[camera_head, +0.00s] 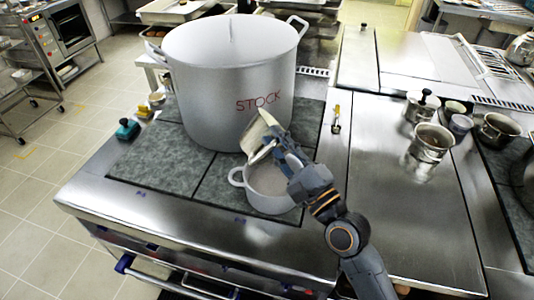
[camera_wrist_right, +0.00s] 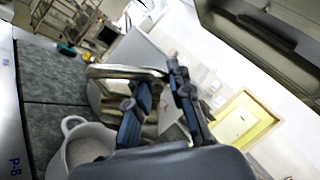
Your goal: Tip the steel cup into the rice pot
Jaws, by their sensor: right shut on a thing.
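The steel cup (camera_head: 257,132) is tilted in the head view, just above the rice pot and in front of the large stockpot. My right gripper (camera_head: 275,146) is shut on the cup at its right side. In the right wrist view the cup's rim (camera_wrist_right: 122,71) shows beyond my right gripper's fingers (camera_wrist_right: 160,95). The small pale rice pot (camera_head: 262,203) stands on the dark stove plate below the cup; its handle sticks out to the left. Pale contents show inside it in the wrist view (camera_wrist_right: 88,150). My left gripper is in neither view.
The large stockpot (camera_head: 225,85), marked STOCK, stands right behind the rice pot. Several small metal pots, one of them here (camera_head: 431,142), stand on the right. A teal-handled tool (camera_head: 127,128) lies at the left edge. The steel counter (camera_head: 390,215) right of my arm is bare.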

